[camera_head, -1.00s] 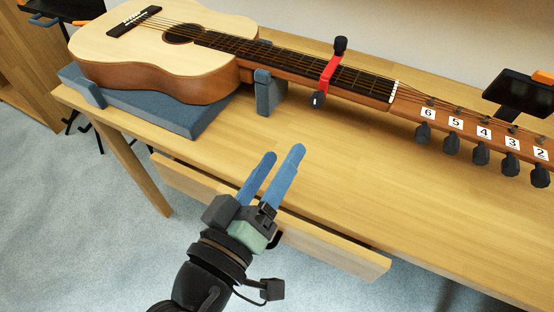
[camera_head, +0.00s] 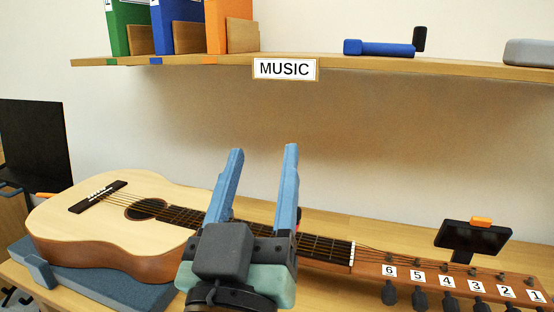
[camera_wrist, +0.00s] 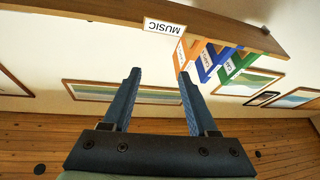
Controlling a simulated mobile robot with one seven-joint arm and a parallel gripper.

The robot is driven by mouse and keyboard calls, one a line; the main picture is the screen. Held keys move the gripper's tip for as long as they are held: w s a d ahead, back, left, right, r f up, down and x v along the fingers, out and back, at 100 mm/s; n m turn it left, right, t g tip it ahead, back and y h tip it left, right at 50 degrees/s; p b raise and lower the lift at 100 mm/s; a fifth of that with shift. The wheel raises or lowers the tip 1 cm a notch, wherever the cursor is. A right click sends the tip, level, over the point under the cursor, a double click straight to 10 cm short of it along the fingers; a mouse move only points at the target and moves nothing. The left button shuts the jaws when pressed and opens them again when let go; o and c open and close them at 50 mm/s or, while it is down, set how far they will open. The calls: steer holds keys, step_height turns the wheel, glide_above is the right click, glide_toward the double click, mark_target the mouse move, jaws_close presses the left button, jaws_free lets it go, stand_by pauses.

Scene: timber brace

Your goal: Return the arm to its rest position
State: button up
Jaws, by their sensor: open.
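My gripper (camera_head: 258,188) points upward with its two blue fingers spread apart and nothing between them. In the head view it stands in front of the guitar neck and hides part of it. In the wrist view my gripper (camera_wrist: 157,100) also shows empty, with the wall and shelf beyond its fingers. The guitar (camera_head: 108,225) lies on the table, its body on a blue-grey support (camera_head: 95,292) at the left. Its neck runs right to a headstock with pegs labelled by number.
A wall shelf (camera_head: 370,62) marked MUSIC holds green, blue and orange binders (camera_head: 180,25) and a blue tool (camera_head: 380,48). A small black device with an orange clip (camera_head: 472,237) is by the headstock. A dark screen (camera_head: 35,145) stands at the left. Open air surrounds the fingers.

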steer(key=s+d+r+t+y, duration=0.1)
steer(key=s+r+t, duration=0.2)
steer(key=r, duration=0.5)
steer(key=s+d+r+t+y, duration=0.15)
steer(key=s+r, duration=0.25)
steer(key=r, duration=0.5)
step_height(320, 180, up, 29)
steer(key=p, duration=3)
steer(key=shift+w+a+f+m+p, duration=0.15)
steer(key=shift+w+a+m+p, duration=0.2)
steer(key=shift+a, duration=0.1)
steer(key=shift+f, duration=0.15)
